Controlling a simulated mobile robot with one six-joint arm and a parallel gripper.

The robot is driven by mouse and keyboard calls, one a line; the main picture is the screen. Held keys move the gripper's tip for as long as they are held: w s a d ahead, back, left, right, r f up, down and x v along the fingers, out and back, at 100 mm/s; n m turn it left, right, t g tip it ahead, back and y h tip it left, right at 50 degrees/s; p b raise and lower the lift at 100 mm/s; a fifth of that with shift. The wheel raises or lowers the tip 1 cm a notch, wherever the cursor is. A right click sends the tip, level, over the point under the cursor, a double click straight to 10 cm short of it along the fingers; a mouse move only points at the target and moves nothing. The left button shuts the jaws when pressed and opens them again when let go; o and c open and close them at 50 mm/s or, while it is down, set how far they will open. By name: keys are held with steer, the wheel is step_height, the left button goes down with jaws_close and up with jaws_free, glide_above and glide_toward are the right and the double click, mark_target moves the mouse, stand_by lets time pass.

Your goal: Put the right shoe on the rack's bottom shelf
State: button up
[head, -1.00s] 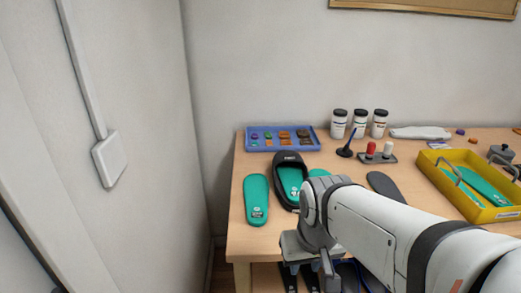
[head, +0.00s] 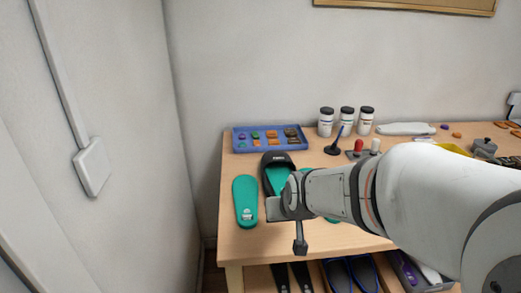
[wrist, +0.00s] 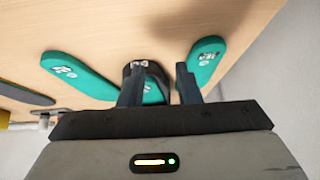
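A black slide shoe (head: 277,160) with a teal insole lies on the table near its left end. My arm hides its right and near part in the head view. It is the only shoe I see on the tabletop; I cannot tell which foot it is for. In the wrist view the shoe (wrist: 152,70) shows between and behind my fingers. My gripper (wrist: 158,74) is open, with its two fingers apart and nothing visibly held. I cannot clearly make out the rack.
A teal insole (head: 245,202) lies left of the shoe, another partly behind my arm. A blue tray (head: 270,147) of small parts and several white jars (head: 347,121) stand behind. Below the tabletop are blue footwear (head: 350,275), dark long items (head: 291,278) and a grey bin (head: 420,275).

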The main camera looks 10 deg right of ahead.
mark_target(263, 172)
steer(key=w+a+t, duration=0.1)
steer(key=w+t, duration=0.1)
steer(key=w, duration=0.3)
steer(key=w+a+t, duration=0.1)
steer(key=w+t, duration=0.1)
steer(key=w, duration=0.4)
steer(key=w+a+f+t, duration=0.1)
steer(key=w+t, duration=0.1)
steer(key=w, duration=0.3)
steer(key=shift+w+f+t+h, duration=0.1)
steer(key=shift+w+t+h, duration=0.1)
steer(key=shift+t+h, duration=0.15)
steer(key=shift+d+r+p+x, duration=0.1)
steer(key=shift+p+x, duration=0.1)
steer(key=shift+x, duration=1.1)
steer(key=shift+d+r+p+x, duration=0.1)
steer(key=shift+p+x, duration=0.15)
steer(key=shift+x, duration=1)
steer(key=shift+d+r+p+x, duration=0.15)
steer(key=shift+p+x, duration=0.05)
steer(key=shift+x, duration=1.1)
steer(key=shift+w, duration=0.15)
steer(key=shift+c, duration=0.2)
jaws_close()
